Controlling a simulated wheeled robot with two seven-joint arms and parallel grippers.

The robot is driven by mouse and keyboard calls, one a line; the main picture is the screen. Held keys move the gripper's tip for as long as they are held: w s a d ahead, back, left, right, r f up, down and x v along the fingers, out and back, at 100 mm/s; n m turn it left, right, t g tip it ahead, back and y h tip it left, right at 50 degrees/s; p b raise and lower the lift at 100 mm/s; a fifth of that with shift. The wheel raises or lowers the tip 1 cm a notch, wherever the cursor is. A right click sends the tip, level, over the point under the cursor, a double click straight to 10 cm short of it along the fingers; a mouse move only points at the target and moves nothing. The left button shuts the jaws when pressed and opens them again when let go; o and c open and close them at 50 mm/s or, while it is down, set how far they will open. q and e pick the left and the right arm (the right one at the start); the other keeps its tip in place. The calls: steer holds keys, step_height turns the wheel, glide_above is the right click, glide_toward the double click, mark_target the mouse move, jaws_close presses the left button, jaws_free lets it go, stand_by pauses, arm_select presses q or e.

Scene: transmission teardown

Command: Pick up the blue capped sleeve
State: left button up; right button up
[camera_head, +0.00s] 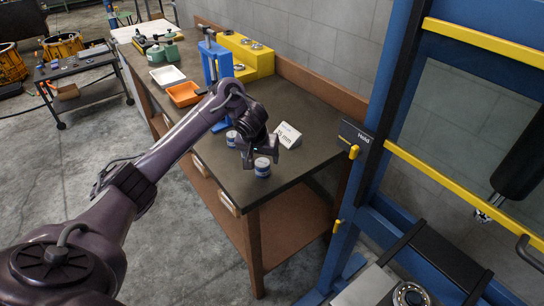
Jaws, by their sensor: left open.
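Two small sleeves with blue and whitish bands stand on the dark workbench top. The nearer sleeve (262,168) is upright near the bench's front right corner. The farther sleeve (231,138) is a little behind and to the left, close beside my left arm's wrist. I cannot tell from their caps which one the task names. My left gripper (260,153) is open, pointing down just above and behind the nearer sleeve. I cannot tell whether its fingers touch it. My right gripper is not in view.
A blue press (215,64), a yellow block (246,55), an orange tray (184,94) and a white tray (167,76) are farther back. A blue frame with yellow rails (397,90) rises at right. The bench's right end is clear.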

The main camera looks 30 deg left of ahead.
mark_target(261, 164)
arm_select(q)
steer(key=shift+w+a+f+b, duration=0.15)
steer(key=shift+w+f+b, duration=0.3)
steer(key=shift+w+f, duration=0.2)
steer(key=shift+a+f, duration=0.1)
steer(key=shift+f, duration=0.2)
steer(key=f, duration=0.2)
steer(key=shift+s+a+f, duration=0.1)
steer(key=shift+a+f, duration=0.1)
steer(key=shift+f, duration=0.15)
steer(key=x, duration=0.2)
steer(key=shift+w+f+b, duration=0.25)
steer(key=shift+w+b, duration=0.05)
steer(key=shift+r, duration=0.1)
steer(key=c, duration=1.3)
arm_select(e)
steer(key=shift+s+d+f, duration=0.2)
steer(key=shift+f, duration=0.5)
